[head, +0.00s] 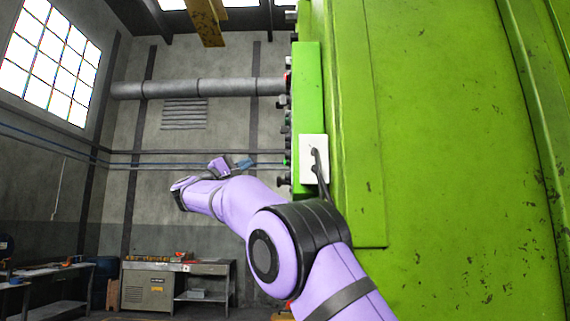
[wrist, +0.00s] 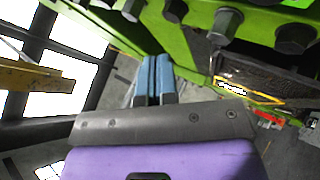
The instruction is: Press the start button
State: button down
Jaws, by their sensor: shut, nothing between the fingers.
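The green control box (head: 307,95) on the press side is seen edge-on in the head view, with small knobs and buttons along its left edge. A small green button (head: 287,162) and a red one (head: 287,77) stick out there; I cannot tell which one is the start button. My gripper (head: 243,163) is left of the box, apart from it, with its blue fingers pointing right. In the wrist view the blue fingers (wrist: 154,76) are together and empty. Several dark knobs (wrist: 226,22) on a green panel show above and right of them.
The large green press body (head: 440,150) fills the right side. A workbench (head: 165,283) stands at the back wall, below a grey pipe (head: 200,88). Open air lies left of my gripper.

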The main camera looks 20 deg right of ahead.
jog(key=s+d, duration=0.3)
jog(key=d, duration=0.4)
dwell(2.1)
jog(key=shift+s+d, duration=0.15)
jog(key=shift+d, duration=0.15)
jog(key=shift+s+d, duration=0.2)
jog(key=shift+d, duration=0.25)
dwell(1.0)
jog(key=shift+a, duration=0.1)
jog(key=shift+w+a, duration=0.3)
jog(key=shift+a, duration=0.35)
jog(key=shift+w+a, duration=0.35)
jog(key=shift+a, duration=0.45)
jog(key=shift+w+a, duration=0.3)
jog(key=shift+a, duration=0.45)
jog(key=shift+w+a, duration=0.35)
jog(key=shift+a, duration=0.45)
jog(key=shift+s, duration=0.15)
